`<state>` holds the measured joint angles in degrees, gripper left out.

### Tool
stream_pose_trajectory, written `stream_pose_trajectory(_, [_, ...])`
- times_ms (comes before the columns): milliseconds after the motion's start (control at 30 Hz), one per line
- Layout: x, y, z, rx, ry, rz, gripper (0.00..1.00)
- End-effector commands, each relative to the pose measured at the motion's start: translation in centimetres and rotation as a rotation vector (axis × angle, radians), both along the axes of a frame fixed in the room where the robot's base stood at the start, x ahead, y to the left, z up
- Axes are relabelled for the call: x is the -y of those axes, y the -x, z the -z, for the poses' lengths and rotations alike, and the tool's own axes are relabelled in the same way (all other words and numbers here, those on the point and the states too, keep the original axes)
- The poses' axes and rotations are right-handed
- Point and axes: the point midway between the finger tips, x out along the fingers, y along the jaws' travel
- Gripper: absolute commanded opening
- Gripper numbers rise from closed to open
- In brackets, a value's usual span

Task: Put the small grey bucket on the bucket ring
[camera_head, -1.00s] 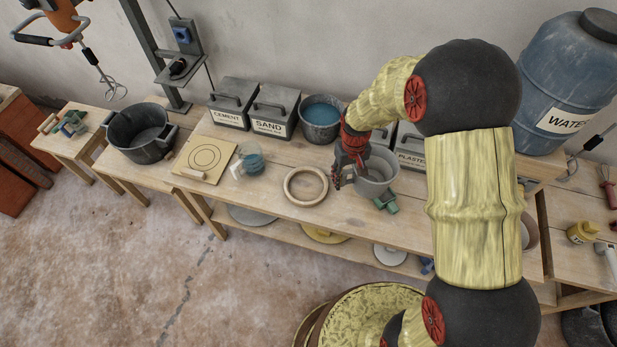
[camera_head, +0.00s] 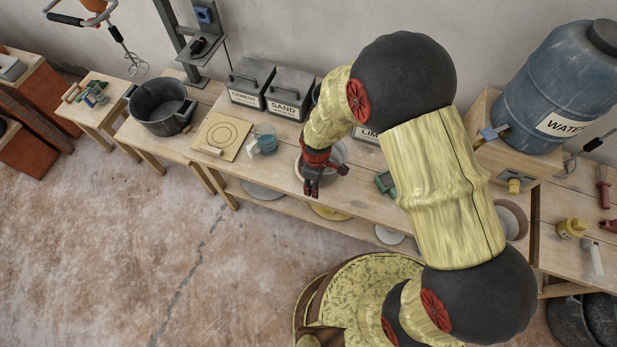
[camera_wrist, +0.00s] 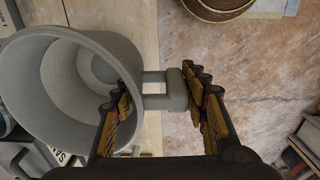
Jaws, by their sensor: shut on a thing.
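The small grey bucket (camera_head: 339,152) is in my gripper, mostly behind the gripper and forearm in the head view. In the wrist view the bucket (camera_wrist: 35,105) fills the left side, its open mouth facing the camera and its inside empty. My gripper (camera_wrist: 165,100) is shut on its side handle (camera_wrist: 176,88), one finger on each side. In the head view my gripper (camera_head: 314,190) is at the front edge of the long bench. The bucket ring (camera_head: 298,170) shows only as a pale sliver left of the gripper; the bucket appears above it. I cannot tell whether they touch.
A board with drawn circles (camera_head: 221,135) and a clear jug with blue contents (camera_head: 265,140) lie to the left. Cement (camera_head: 248,84) and sand (camera_head: 289,94) boxes stand behind. A green object (camera_head: 385,183) lies right of the bucket. A large black bucket (camera_head: 160,108) stands further left.

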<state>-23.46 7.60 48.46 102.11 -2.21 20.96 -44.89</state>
Motion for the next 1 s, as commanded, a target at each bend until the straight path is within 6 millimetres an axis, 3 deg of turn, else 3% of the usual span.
stream_pose_trajectory(67, [-0.7, -1.7, 0.9, 0.0, 0.0, 0.0, 0.03])
stream_pose_trajectory(367, [-2.1, -4.9, 5.3, 0.0, 0.0, 0.002, 0.03])
stream_pose_trajectory(667, [-2.6, -6.0, 6.8, 0.0, 0.0, 0.002, 0.03])
stream_pose_trajectory(867, [-2.5, -5.9, 9.4, 0.0, 0.0, 0.002, 0.03])
stream_pose_trajectory(1000, [-2.5, -6.0, 9.5, 0.001, -0.001, 0.002, 0.03])
